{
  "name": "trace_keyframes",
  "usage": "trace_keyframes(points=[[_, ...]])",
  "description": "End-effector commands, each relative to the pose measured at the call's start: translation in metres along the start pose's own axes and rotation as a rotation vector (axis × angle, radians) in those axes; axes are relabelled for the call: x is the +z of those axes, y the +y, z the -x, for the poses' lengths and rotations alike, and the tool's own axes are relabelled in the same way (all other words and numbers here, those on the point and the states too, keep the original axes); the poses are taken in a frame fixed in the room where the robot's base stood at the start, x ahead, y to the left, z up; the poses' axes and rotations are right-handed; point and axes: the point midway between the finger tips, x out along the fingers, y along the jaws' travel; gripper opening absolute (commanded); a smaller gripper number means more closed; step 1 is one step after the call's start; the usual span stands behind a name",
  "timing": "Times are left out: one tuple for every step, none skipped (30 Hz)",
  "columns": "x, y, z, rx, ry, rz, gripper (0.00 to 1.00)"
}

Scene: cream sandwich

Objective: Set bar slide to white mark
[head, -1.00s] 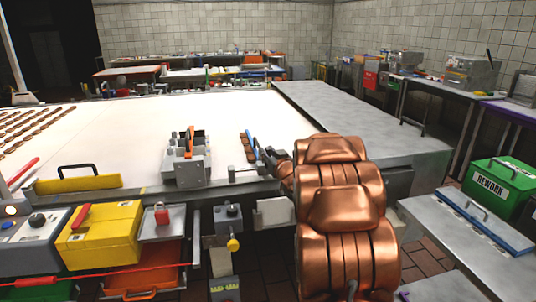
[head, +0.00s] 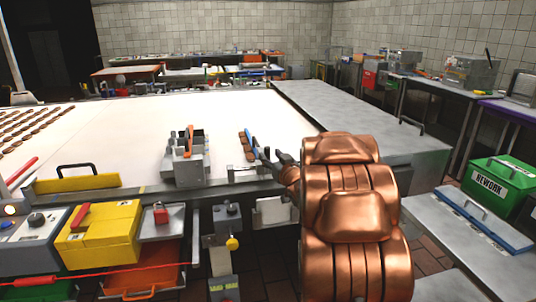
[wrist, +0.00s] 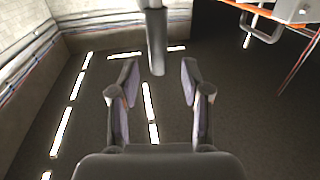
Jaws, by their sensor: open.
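My gripper (head: 258,152) is at the far side of my copper-coloured arm, over the front edge of the white belt. In the wrist view my gripper (wrist: 159,67) is open, its two fingers apart. A dark grey post (wrist: 156,45) comes down from the top of that view and its end appears between the fingertips; contact cannot be told. In the head view a thin metal bar (head: 243,170) lies at the belt's front edge, just below my gripper; my arm hides its right end. I cannot make out a white mark.
A grey block with an orange handle (head: 190,160) stands left of my gripper. A yellow box (head: 98,232) and a red padlock (head: 160,213) are at the front left. A grey counter (head: 350,115) lies to the right. The belt (head: 150,130) behind is mostly clear.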

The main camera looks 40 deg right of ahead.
Motion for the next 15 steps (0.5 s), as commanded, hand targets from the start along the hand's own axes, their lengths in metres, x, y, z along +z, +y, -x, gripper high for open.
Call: trace_keyframes(points=[[-0.001, 0.001, 0.009, 0.003, 0.001, 0.0, 0.47], [-0.001, 0.001, 0.014, 0.004, 0.0, 0.0, 0.47], [0.001, 0.001, 0.021, 0.003, -0.003, -0.001, 0.47], [0.002, 0.001, 0.026, 0.003, -0.005, -0.002, 0.47], [0.002, 0.001, 0.03, 0.004, -0.005, -0.002, 0.47], [0.001, 0.002, 0.037, 0.004, -0.003, -0.001, 0.47], [0.0, 0.001, 0.041, 0.004, -0.001, 0.0, 0.47], [-0.001, 0.001, 0.046, 0.003, 0.0, 0.001, 0.47], [-0.001, 0.001, 0.051, 0.002, 0.0, 0.001, 0.47], [0.0, 0.001, 0.056, 0.003, 0.0, 0.0, 0.47], [0.0, 0.001, 0.059, 0.003, -0.001, -0.001, 0.47], [0.001, 0.001, 0.064, 0.003, -0.003, -0.001, 0.47], [0.001, 0.001, 0.067, 0.002, -0.003, -0.001, 0.47], [0.001, 0.001, 0.069, 0.002, -0.004, -0.001, 0.47], [0.001, 0.001, 0.072, 0.002, -0.003, 0.0, 0.47]])
